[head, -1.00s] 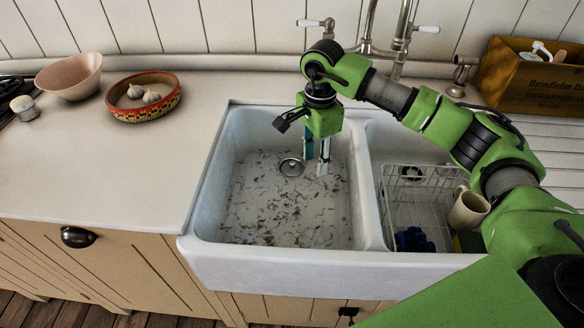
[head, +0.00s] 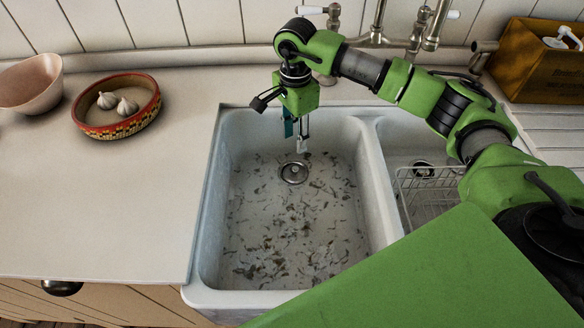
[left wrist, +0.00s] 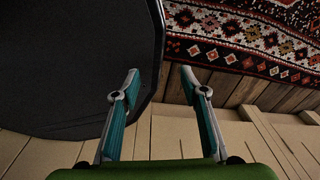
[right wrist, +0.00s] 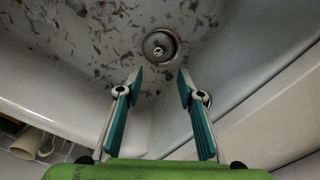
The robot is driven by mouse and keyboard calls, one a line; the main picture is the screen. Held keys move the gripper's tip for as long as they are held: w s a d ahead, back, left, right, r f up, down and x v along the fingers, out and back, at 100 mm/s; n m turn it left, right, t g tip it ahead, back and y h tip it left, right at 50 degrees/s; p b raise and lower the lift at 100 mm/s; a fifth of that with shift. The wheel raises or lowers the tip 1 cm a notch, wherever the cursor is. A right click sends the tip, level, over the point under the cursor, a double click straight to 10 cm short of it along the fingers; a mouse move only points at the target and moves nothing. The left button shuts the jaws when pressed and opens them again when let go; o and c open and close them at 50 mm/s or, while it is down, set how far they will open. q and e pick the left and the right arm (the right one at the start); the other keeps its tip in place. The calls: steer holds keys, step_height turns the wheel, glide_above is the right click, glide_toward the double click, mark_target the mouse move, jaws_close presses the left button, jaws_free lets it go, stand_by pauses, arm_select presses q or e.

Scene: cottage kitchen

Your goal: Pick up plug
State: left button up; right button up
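A round metal plug (head: 293,172) with a small knob in its centre sits at the drain in the floor of the left sink basin. In the right wrist view the plug (right wrist: 159,46) lies beyond my fingertips, between their lines and apart from them. My right gripper (head: 297,140) points down over the back part of the basin, just behind the plug in the picture; its fingers (right wrist: 161,79) are open and empty. My left gripper (left wrist: 160,77) is outside the head view; the left wrist view shows it open and empty, over the floor.
The sink (head: 203,240) has high walls around the basin, with dark scraps scattered on its floor. A wire rack (head: 430,196) stands in the right basin. Taps (head: 420,30) rise behind. A garlic bowl (head: 95,132) and pink bowl (head: 30,85) stand on the left counter.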

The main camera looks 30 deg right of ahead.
glide_above(294, 169)
step_height(294, 169, down, 6)
steer(key=shift+w+d+p, duration=0.1)
steer(key=shift+d+p, duration=0.05)
steer(key=shift+p, duration=0.15)
steer(key=shift+f, duration=0.5)
step_height(294, 169, down, 4)
steer(key=shift+r+p, duration=0.2)
steer(key=shift+p, duration=0.45)
steer(key=shift+f, duration=0.55)
arm_select(q)
steer(key=shift+s+r, duration=0.25)
steer(key=shift+r, duration=0.3)
steer(key=shift+s+r, duration=0.25)
steer(key=shift+r, duration=0.25)
arm_select(e)
jaws_close()
